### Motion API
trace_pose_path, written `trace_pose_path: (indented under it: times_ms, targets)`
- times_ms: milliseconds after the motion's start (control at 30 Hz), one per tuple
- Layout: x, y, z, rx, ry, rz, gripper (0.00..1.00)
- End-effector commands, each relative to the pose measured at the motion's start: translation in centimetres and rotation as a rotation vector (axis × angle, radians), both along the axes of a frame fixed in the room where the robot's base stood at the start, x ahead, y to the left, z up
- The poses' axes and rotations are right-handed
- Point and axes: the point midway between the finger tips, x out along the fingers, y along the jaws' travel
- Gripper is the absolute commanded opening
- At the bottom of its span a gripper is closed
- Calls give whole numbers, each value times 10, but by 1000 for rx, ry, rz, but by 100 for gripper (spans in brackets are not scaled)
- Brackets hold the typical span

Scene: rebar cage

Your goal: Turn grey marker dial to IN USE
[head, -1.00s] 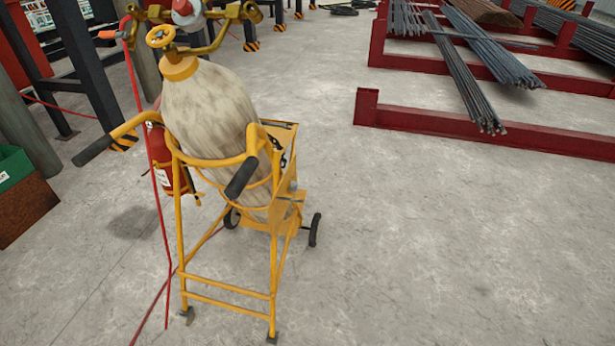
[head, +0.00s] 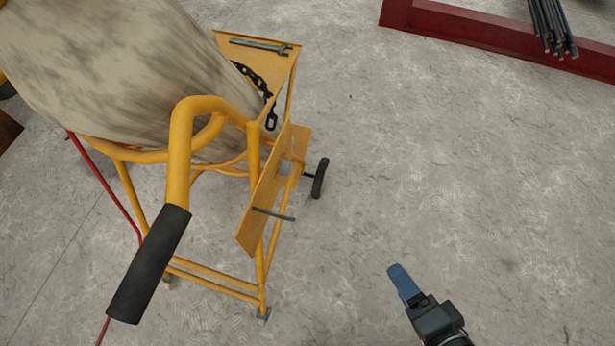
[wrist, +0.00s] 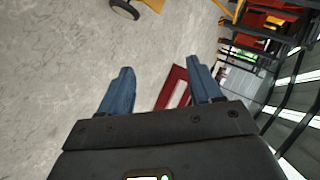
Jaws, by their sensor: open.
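A yellow gas-cylinder cart (head: 180,150) fills the left of the head view, with a tilted yellow plate (head: 262,195) on its right side. A small grey piece (head: 286,168) shows at this plate's edge; it may be the marker dial, but its face and any lettering are hidden. A thin grey rod (head: 274,214) sticks out lower on the plate. My gripper (head: 399,280) is at the lower right over bare floor, well apart from the plate. In the wrist view its blue fingers (wrist: 162,82) are spread and empty.
A large stained cylinder (head: 90,65) stands in the cart. A black-gripped handle (head: 150,265) juts toward me. A yellow shelf holds a wrench (head: 262,45) and a chain (head: 258,85). Floor right of the cart is clear.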

Motion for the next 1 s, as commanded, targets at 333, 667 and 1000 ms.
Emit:
trace_pose_path:
  times_ms: [333,667,1000]
  targets:
    - [133,75,-84,836,299,15,64]
    - [216,110,-45,1341,564,205,64]
    - [234,129,-28,1423,627,264,64]
